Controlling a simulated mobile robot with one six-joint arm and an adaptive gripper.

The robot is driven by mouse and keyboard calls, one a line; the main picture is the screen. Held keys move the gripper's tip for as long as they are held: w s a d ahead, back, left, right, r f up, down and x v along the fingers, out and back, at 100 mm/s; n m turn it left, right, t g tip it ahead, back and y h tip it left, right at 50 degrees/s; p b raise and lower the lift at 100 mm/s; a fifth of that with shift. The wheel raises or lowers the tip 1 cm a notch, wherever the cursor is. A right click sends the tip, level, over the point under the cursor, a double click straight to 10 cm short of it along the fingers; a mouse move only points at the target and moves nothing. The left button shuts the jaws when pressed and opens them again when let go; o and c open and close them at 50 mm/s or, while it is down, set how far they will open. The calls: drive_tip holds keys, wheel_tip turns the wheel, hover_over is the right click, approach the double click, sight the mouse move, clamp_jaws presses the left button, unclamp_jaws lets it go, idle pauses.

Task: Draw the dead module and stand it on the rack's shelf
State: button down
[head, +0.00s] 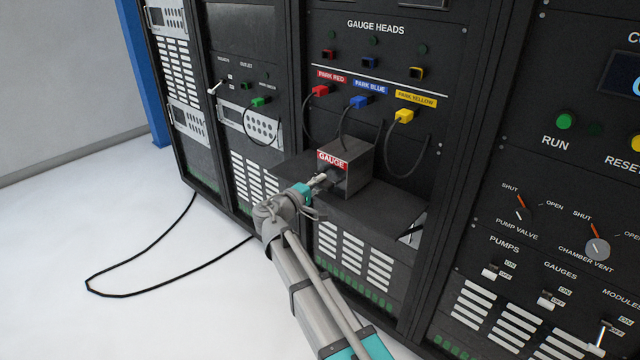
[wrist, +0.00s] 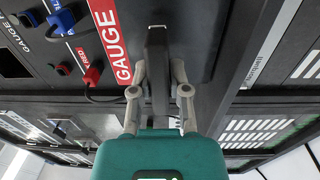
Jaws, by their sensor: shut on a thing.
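The module is a dark grey box (head: 360,168) with a red GAUGE label; its label also shows close up in the wrist view (wrist: 112,42). It is upright on or just over the rack's dark shelf (head: 385,213); I cannot tell whether its underside touches. My gripper (head: 320,180) is at the module's front face. In the wrist view my gripper (wrist: 158,75) is shut on the dark upright handle (wrist: 158,95) of the module, one finger on each side. The back of the module is hidden.
Red (head: 320,90), blue (head: 359,102) and yellow (head: 404,116) plugs sit in the parking row above, with cables hanging beside and behind the module. A panel with knobs and switches (head: 545,250) is on the right. A black cable (head: 135,292) loops on the clear floor.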

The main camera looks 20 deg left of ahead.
idle(0.3)
drive_tip(key=c, duration=0.5)
unclamp_jaws()
drive_tip(key=shift+c, duration=0.2)
drive_tip(key=shift+s, duration=0.1)
drive_tip(key=v, duration=0.9)
idle(0.7)
drive_tip(key=shift+r, duration=0.1)
idle(0.5)
